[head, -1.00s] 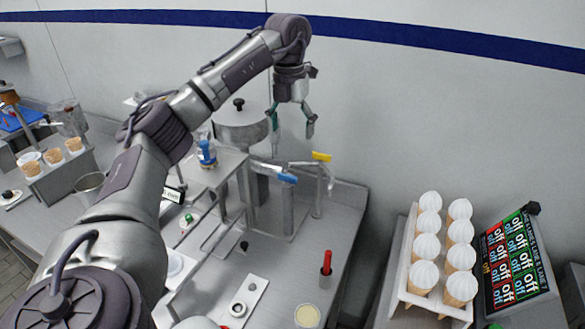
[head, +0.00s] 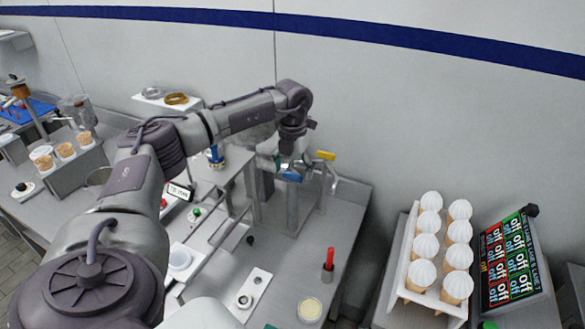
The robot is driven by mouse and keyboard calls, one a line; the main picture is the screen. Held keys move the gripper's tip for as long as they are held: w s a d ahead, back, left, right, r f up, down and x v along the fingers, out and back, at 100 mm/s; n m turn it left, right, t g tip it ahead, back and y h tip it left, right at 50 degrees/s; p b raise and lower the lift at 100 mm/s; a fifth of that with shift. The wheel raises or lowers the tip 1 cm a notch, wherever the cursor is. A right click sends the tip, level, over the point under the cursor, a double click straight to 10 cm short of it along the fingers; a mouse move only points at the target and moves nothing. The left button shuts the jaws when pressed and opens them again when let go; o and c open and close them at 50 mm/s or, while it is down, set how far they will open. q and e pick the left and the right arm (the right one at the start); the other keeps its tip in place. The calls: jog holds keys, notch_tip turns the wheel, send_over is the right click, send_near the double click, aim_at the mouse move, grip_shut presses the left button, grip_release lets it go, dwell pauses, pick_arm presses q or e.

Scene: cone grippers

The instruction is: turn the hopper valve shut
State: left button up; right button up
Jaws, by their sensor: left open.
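My left gripper (head: 290,165) is low over the steel pipework, pointing down, open and apparently empty. Its fingertips are close to the blue valve handle (head: 292,177); I cannot tell whether they touch it. A yellow valve handle (head: 326,155) is just to the right, on another pipe. The steel hopper is mostly hidden behind my forearm. A blue-topped fitting (head: 215,156) stands left of it. I cannot tell from the picture which handle belongs to the hopper. My right gripper is not in view.
A rack of white-topped cones (head: 408,293) and a dark menu board (head: 511,262) stand on the right. A red-handled tool in a holder (head: 328,266) and a pale round lid (head: 310,309) are on the front counter. Another cone holder (head: 75,172) is at the left.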

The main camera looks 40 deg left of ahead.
pick_arm(q)
jog(key=c, duration=1.2)
jog(key=shift+o, duration=0.2)
jog(key=shift+m, duration=0.3)
jog(key=m+b, duration=0.1)
jog(key=m, duration=0.2)
jog(key=shift+f, duration=0.1)
jog(key=m, duration=0.5)
jog(key=shift+m+b, duration=0.4)
jog(key=m, duration=0.4)
jog(key=shift+m+b, duration=0.3)
jog(key=shift+m, duration=1.9)
